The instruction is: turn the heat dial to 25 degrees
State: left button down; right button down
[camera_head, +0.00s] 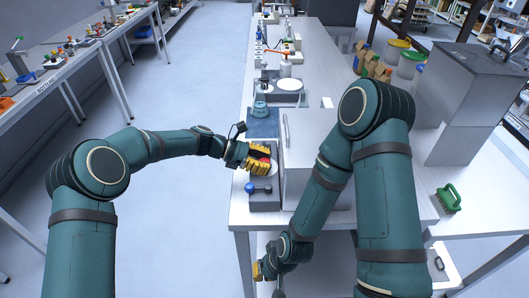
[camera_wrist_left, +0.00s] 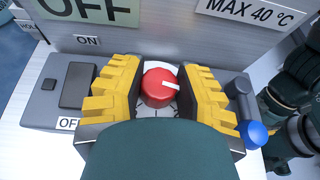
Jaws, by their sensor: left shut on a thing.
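The heat dial is a round red knob (camera_wrist_left: 158,88) with a white pointer line that points to the right in the left wrist view. It sits on a light scale plate whose numbers I cannot read; the lower part of the plate is hidden by my wrist. My left gripper (camera_head: 260,160) has its yellow ribbed fingers on both sides of the knob and is shut on it; it also shows in the left wrist view (camera_wrist_left: 158,90). My right gripper (camera_head: 262,270) hangs low beside the bench, partly hidden, and its opening cannot be made out.
A lever with a blue ball (camera_wrist_left: 252,133) stands right of the fingers. A dark rocker switch (camera_wrist_left: 78,86) is on the left, between ON and OFF labels. A grey wall with OFF and MAX 40 °C signs (camera_wrist_left: 245,12) rises behind.

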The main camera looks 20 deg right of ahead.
aim_at(265, 161)
pick_arm(q)
jog(key=shift+d+m+g+y, duration=0.1)
jog(key=shift+m+g+y, duration=0.2)
jog(key=shift+m+g, duration=0.3)
jog(key=shift+f+m+g+y, duration=0.15)
jog(key=shift+m+g+y, duration=0.25)
jog(key=shift+m+g, duration=0.35)
jog(key=shift+s+m+g+y+b, duration=0.1)
jog(key=shift+m+g+y+b, duration=0.55)
jog(key=shift+m+g, duration=0.3)
jog(key=shift+m+g+y, duration=0.25)
jog(key=shift+m+g, duration=0.15)
jog(key=c, duration=0.6)
grip_release()
notch_tip(265, 161, up, 10)
jog(key=shift+r, duration=0.1)
